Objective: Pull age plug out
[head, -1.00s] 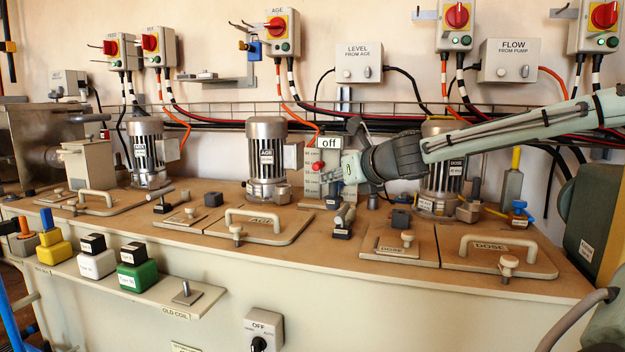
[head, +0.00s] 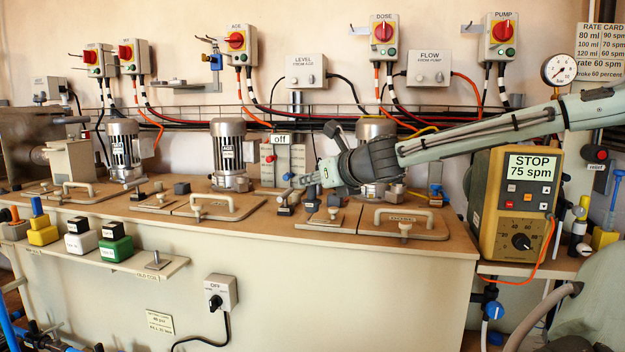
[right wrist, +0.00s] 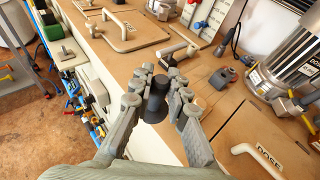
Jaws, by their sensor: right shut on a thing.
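My right gripper (head: 303,181) reaches in from the right over the brown tank top. It also shows in the right wrist view (right wrist: 155,98), shut around a dark, round-ended cylinder (right wrist: 155,107) that looks like a plug. Its label does not show, and I cannot tell whether its lower end is clear of the tank top. The fingers hide most of it in the head view. The AGE hatch (head: 238,214) with its pale handle lies left of the gripper, and the AGE motor (head: 228,150) stands behind that hatch. My left gripper is not in view.
A T-handled fitting (right wrist: 176,52) stands just beyond my fingers. A dark block (right wrist: 222,77) and the DOSE hatch (right wrist: 240,125) lie to their right. A yellow pump controller (head: 518,205) stands at the right.

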